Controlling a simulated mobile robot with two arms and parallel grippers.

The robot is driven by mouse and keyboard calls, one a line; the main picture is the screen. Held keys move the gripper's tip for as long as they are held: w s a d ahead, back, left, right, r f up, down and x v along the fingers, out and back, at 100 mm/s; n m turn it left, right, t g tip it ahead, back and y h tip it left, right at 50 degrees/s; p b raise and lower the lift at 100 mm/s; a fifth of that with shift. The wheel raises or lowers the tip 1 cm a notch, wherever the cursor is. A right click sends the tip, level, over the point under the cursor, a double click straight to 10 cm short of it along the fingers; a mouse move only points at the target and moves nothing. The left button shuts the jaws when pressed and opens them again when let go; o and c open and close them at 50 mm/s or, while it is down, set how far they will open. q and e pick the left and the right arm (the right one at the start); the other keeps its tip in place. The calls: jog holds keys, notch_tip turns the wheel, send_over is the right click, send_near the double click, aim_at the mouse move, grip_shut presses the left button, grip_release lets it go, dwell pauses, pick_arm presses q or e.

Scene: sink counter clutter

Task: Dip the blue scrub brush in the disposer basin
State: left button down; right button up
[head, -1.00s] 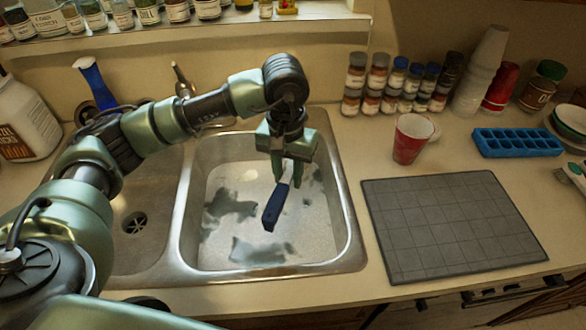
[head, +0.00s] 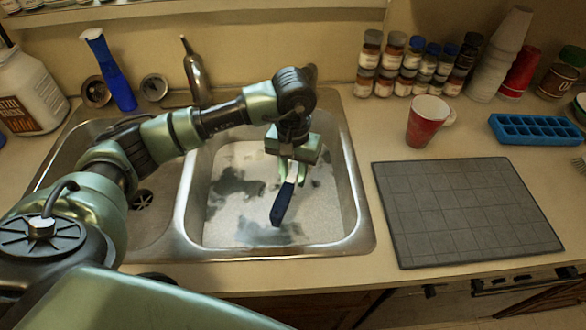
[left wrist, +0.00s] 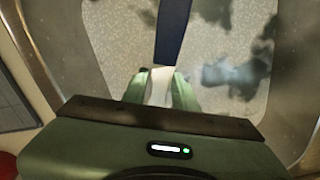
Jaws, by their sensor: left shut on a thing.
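My left gripper (head: 291,172) is shut on the blue scrub brush (head: 283,204) by its pale part. The dark blue end of the brush slants down and toward the front, over the right basin (head: 192,210). In the left wrist view the fingers (left wrist: 162,88) grip the pale part (left wrist: 160,84), and the blue part (left wrist: 172,35) points away. I cannot tell if the brush touches the basin's grey speckled, dark-patched surface. The left basin (head: 150,228) has a round drain (head: 141,201) and is partly hidden by my arm. Which basin is the disposer one is not marked. My right gripper is out of view.
A tap (head: 195,75) and a blue bottle-like object (head: 110,75) stand behind the sink. A white jug (head: 28,90) is at far left. A red cup (head: 426,122), spice jars (head: 410,65), a grey mat (head: 465,210) and a blue ice tray (head: 535,129) occupy the right counter.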

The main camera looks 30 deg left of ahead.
pick_arm(q)
jog(key=shift+f+b, duration=2.8)
jog(key=shift+f, duration=4.05)
jog(key=shift+s+d, duration=0.1)
jog(key=shift+s+d+b, duration=0.25)
jog(key=shift+s+b, duration=0.05)
jog(key=shift+s, duration=0.15)
